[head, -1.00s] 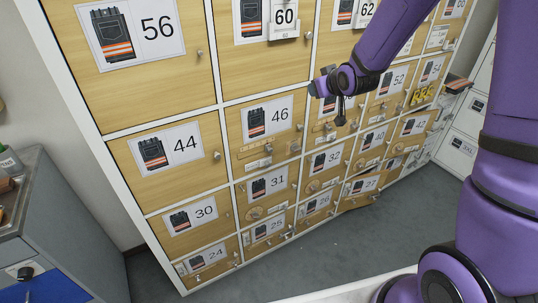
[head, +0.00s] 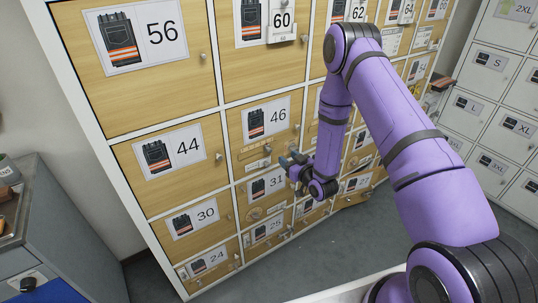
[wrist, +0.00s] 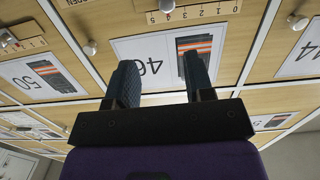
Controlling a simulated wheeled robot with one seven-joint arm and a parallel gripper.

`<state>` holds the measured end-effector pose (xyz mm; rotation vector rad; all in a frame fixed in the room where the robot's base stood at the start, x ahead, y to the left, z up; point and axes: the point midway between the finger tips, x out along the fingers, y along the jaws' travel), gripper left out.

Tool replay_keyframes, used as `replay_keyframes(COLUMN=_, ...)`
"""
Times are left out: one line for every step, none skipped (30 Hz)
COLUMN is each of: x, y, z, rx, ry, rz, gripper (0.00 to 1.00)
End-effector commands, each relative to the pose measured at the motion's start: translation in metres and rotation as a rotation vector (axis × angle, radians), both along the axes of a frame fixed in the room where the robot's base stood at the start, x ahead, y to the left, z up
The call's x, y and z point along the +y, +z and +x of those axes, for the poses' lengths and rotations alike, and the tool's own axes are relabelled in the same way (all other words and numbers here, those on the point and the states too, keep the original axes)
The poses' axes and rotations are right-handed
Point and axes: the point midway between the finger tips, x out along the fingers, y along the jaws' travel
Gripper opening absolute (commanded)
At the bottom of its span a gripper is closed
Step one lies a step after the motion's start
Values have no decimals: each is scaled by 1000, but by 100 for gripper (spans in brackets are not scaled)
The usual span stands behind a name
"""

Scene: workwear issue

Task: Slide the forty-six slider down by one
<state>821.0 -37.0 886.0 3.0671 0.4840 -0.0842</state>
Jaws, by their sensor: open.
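The forty-six door (head: 236,125) is a pale wood locker front with a label (head: 267,120) showing dark trousers with an orange stripe. Its numbered scale strip (head: 254,149) is below the label. In the wrist view the label (wrist: 165,60) is upside down and the strip (wrist: 205,12) is at the top edge. In the head view my gripper (head: 288,164) is low and right of the strip.
Doors 44 (head: 208,180), 31 (head: 242,198) and 60 (head: 231,85) surround this one. Round door knobs stick out, one at the right edge of forty-six (head: 297,127). A grey cabinet (head: 70,230) stands at left. My arm hides several doors at right.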

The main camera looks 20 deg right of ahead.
Motion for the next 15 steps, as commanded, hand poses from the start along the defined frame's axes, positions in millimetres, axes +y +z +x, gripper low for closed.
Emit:
replay_keyframes(x=0, y=-11, z=-5, rx=-10, ry=0, rz=13, gripper=48)
replay_keyframes(x=0, y=-15, z=-8, rx=-18, ry=0, rz=19, gripper=48)
replay_keyframes(x=0, y=-19, z=-10, rx=-28, ry=0, rz=28, gripper=48)
replay_keyframes(x=0, y=-22, z=-12, rx=-33, ry=0, rz=32, gripper=48)
replay_keyframes(x=1, y=-24, z=-14, rx=-38, ry=0, rz=36, gripper=48)
replay_keyframes(x=1, y=-26, z=-15, rx=-43, ry=1, rz=40, gripper=48)
replay_keyframes(x=1, y=-27, z=-15, rx=-45, ry=1, rz=42, gripper=48)
replay_keyframes(x=1, y=-27, z=-15, rx=-47, ry=1, rz=43, gripper=48)
replay_keyframes(x=2, y=-28, z=-14, rx=-49, ry=1, rz=44, gripper=48)
replay_keyframes(x=2, y=-28, z=-12, rx=-50, ry=1, rz=45, gripper=48)
replay_keyframes(x=3, y=-28, z=-10, rx=-50, ry=2, rz=44, gripper=48)
replay_keyframes(x=5, y=-27, z=-6, rx=-52, ry=2, rz=44, gripper=48)
replay_keyframes(x=6, y=-27, z=-2, rx=-52, ry=2, rz=43, gripper=48)
replay_keyframes(x=7, y=-27, z=2, rx=-51, ry=3, rz=43, gripper=48)
replay_keyframes(x=10, y=-27, z=8, rx=-52, ry=3, rz=43, gripper=48)
